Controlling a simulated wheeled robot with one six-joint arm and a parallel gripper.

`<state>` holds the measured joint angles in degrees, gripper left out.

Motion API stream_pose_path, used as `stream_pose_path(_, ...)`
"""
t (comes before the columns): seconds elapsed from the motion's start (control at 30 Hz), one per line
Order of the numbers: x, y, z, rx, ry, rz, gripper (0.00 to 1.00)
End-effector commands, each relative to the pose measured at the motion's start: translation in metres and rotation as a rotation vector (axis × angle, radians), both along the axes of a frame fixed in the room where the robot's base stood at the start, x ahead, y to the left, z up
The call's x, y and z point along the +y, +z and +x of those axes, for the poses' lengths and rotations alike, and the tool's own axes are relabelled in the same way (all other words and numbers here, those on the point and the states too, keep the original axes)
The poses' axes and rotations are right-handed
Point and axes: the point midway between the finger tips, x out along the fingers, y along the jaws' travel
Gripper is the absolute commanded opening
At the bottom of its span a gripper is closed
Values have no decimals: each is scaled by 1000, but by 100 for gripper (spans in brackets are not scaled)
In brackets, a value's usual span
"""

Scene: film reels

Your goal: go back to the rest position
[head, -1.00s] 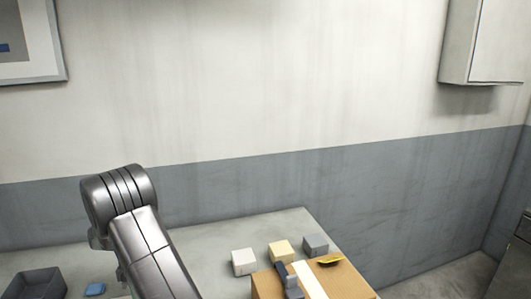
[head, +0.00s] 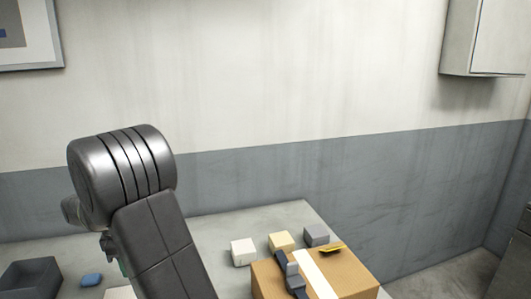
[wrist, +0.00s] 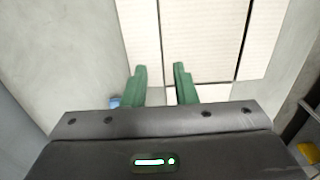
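My arm rises at the left of the head view, and its thick grey joint hides most of my gripper there. In the wrist view my gripper (wrist: 159,68) has two green fingers standing apart, with nothing seen between their tips. Beyond the fingers is a pale panelled surface with dark seams (wrist: 195,40); I cannot tell what it is. The grey table (head: 225,222) lies below my arm in the head view.
On the table are a dark grey bin (head: 30,277), a small blue object (head: 91,280), a white block (head: 243,252), a cream block (head: 281,241), a grey block (head: 316,235) and a cardboard box (head: 345,272). A wall cabinet (head: 485,38) hangs at upper right.

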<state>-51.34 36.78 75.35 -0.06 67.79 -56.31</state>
Motion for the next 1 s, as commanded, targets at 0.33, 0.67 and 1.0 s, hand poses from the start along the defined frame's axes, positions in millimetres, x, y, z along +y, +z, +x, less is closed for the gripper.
stream_pose_path(0.33, 0, 25, 0, 1, 0, 0, 25)
stream_pose_path(0.67, -1, 25, 0, 1, -2, 0, 25)
stream_pose_path(1.0, -24, 24, -2, -7, -72, 24, 25)
